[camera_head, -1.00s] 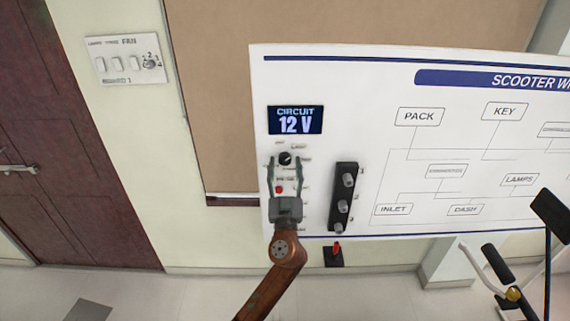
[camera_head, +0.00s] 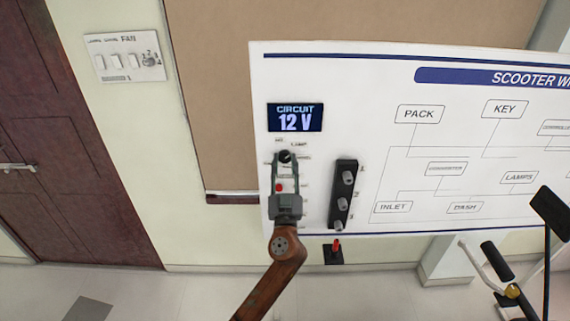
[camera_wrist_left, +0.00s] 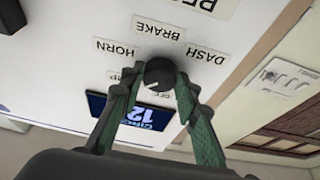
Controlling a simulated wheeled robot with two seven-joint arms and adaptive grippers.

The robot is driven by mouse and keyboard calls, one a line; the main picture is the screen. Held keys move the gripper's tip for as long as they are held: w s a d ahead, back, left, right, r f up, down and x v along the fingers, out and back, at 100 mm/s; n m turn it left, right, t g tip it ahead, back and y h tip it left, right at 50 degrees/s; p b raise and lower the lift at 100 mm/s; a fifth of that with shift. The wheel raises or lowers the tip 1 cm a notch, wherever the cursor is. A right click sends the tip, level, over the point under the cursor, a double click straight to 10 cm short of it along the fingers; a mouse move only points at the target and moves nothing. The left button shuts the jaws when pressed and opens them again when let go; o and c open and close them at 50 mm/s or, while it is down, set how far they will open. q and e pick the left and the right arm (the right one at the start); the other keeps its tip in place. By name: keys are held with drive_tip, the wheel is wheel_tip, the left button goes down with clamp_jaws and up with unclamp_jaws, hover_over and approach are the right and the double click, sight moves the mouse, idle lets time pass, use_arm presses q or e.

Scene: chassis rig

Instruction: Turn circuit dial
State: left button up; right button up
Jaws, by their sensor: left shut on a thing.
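The circuit dial (camera_head: 285,157) is a small round black knob on the white board, below the screen (camera_head: 295,118) that reads "CIRCUIT 12 V". In the left wrist view the dial (camera_wrist_left: 159,74) has a pale pointer mark and labels around it, including HORN, BRAKE and DASH. My left gripper (camera_head: 284,162) reaches up from below, its two fingers on either side of the dial. In the left wrist view the gripper (camera_wrist_left: 158,85) has its fingertips closed against the dial's sides. My right gripper is not in view.
A black strip with several grey knobs (camera_head: 343,195) is to the right. A wall switch panel (camera_head: 124,55) is at upper left. Scooter handlebars (camera_head: 497,263) stand at lower right.

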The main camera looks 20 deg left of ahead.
use_arm(q)
drive_tip(key=shift+m+h, duration=0.3)
drive_tip(key=shift+m+h+p, duration=0.4)
drive_tip(key=shift+m+h, duration=0.1)
drive_tip(key=shift+m, duration=0.7)
drive_tip(key=shift+s+a+r+m+t+h+p, duration=0.1)
drive_tip(key=shift+m+t+h+p, duration=0.1)
drive_tip(key=shift+m+h+p, duration=0.3)
drive_tip(key=shift+a+r+m+t+h+p, duration=0.1)
drive_tip(key=shift+m+t+h+p, duration=0.15)
drive_tip(key=shift+m, duration=0.45)
drive_tip(key=m+h+p, duration=0.2)
drive_tip(key=m+p, duration=0.2)
drive_tip(key=m+h+p, duration=0.2)
drive_tip(key=m+p, duration=0.2)
drive_tip(key=m, duration=0.1)
drive_tip(key=shift+a+r+g+p, duration=0.1)
drive_tip(key=shift+r+g+p, duration=0.1)
drive_tip(key=shift+g+p, duration=0.2)
drive_tip(key=shift+f+m+g+h+p, duration=0.15)
drive_tip(key=shift+m+g+h+p, duration=0.15)
drive_tip(key=shift+m+p, duration=0.85)
drive_tip(key=o, duration=1.2)
drive_tip(key=shift+c, duration=0.2)
